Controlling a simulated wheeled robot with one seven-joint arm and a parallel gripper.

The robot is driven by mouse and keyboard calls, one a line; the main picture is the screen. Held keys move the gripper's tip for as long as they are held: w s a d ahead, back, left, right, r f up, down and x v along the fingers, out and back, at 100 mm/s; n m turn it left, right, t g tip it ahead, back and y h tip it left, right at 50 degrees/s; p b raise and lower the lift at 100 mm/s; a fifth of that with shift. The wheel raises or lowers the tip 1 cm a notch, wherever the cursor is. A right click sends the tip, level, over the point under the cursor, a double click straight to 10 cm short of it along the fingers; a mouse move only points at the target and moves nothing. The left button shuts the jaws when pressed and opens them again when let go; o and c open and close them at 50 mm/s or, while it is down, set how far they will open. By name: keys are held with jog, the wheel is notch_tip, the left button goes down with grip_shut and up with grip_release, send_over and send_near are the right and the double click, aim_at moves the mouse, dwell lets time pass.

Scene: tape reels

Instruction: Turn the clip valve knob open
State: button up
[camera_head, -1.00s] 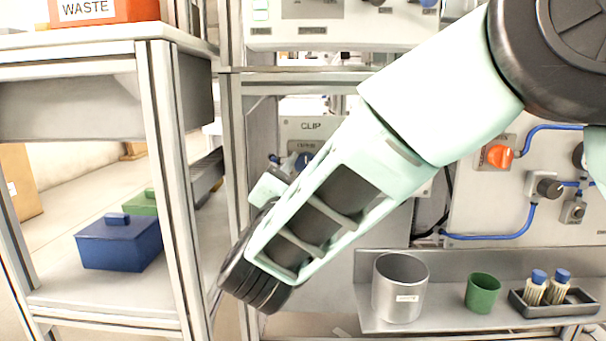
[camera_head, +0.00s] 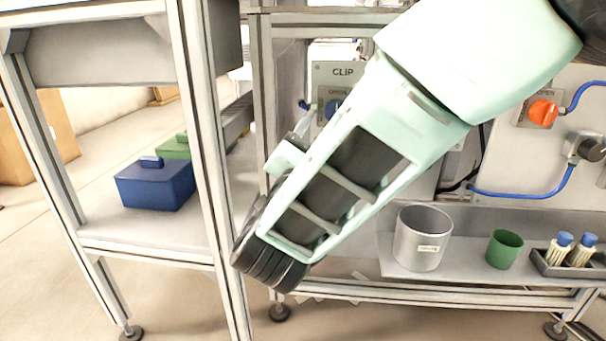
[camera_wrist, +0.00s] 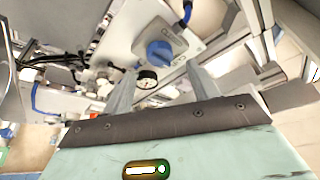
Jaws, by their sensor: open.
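The CLIP valve knob is blue (camera_head: 333,110) and sits under an OPEN label on the grey CLIP panel (camera_head: 344,72), just left of my forearm in the head view. My forearm covers part of the panel. In the wrist view the blue knob (camera_wrist: 160,53) stands on its light plate, ahead of my gripper (camera_wrist: 163,72). The two fingers are apart with nothing between them, and the knob appears beyond their tips, roughly centred. I see no contact. In the head view the hand shows only in part beside the forearm.
An orange knob (camera_head: 542,113) with blue tubing is on the right panel. A metal cup (camera_head: 422,238), green cup (camera_head: 504,249) and bottle rack (camera_head: 575,262) stand on the low shelf. A frame post (camera_head: 205,150) stands left of my arm. A gauge (camera_wrist: 147,79) shows near the fingers.

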jog(key=p+v, duration=0.2)
jog(key=v, duration=1)
jog(key=shift+s+f+p, duration=0.2)
jog(key=shift+s+p, duration=0.05)
jog(key=shift+p, duration=0.15)
jog(key=shift+w, duration=0.1)
jog(key=w+a+r+n+g+y+p, duration=0.2)
jog(key=w+a+n+g+y+p, duration=0.35)
jog(key=y, duration=0.45)
jog(key=s+d+n+g+h+p, duration=0.4)
jog(key=s+d+n+g, duration=1)
jog(key=s+d, duration=0.8)
notch_tip(320, 180, up, 37)
jog(key=w+d+m+g+p, duration=0.1)
jog(key=w+d+p, duration=0.1)
jog(key=p, duration=3.5)
jog(key=shift+p, duration=0.35)
jog(key=shift+m, duration=0.25)
